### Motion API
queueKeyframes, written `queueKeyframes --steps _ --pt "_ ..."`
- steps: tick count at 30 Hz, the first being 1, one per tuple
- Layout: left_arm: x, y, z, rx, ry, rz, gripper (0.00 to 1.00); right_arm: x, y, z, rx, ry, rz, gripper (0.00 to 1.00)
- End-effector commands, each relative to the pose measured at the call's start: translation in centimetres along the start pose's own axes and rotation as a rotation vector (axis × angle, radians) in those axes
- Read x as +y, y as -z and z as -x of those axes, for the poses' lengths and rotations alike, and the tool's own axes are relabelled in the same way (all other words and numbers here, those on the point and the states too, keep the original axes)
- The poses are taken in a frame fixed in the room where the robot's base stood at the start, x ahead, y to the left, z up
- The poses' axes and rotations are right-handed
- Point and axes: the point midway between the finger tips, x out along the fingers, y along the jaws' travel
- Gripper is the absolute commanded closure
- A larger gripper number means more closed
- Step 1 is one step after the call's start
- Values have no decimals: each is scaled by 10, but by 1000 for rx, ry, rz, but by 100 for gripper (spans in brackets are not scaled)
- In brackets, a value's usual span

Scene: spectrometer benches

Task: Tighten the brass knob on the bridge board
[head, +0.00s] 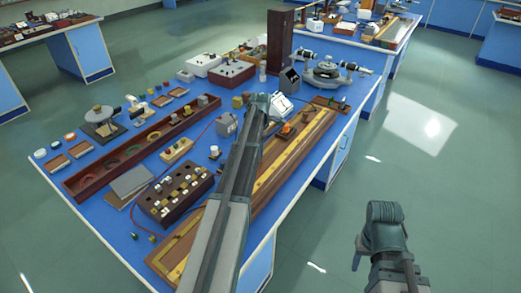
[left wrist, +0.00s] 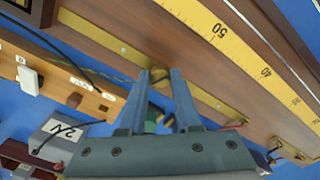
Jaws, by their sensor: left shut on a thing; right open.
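The bridge board (head: 305,150), a long wooden board with a yellow scale, lies along the right side of the blue bench. In the left wrist view its wood (left wrist: 150,30) and scale cross the upper part. The small brass knob (left wrist: 158,75) sits at the edge of the brass strip. The fingertips of my left gripper (left wrist: 160,82) are shut around it from both sides. In the head view my left gripper (head: 262,104) is at the far part of the board, and its own arm hides the fingers and knob. My right gripper (head: 384,240) is open, over the floor right of the bench.
A plug box (head: 175,194), a long wooden tray (head: 140,160) and a small key board (head: 178,150) stand left of the board. A dark upright box (head: 280,45) and a spectrometer (head: 326,73) stand behind. A red wire runs over the bench. The floor at right is clear.

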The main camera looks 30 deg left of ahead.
Motion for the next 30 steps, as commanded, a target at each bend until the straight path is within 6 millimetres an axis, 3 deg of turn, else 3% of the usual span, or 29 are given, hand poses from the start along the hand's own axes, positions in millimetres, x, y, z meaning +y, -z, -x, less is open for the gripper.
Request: queueKeyframes --steps 8,30 --pt "0 0 0 0 0 -177 100 0 0 0 0 0 0 50" --pt "-1 0 0 0 0 -879 100 0 0 0 0 0 0 50"
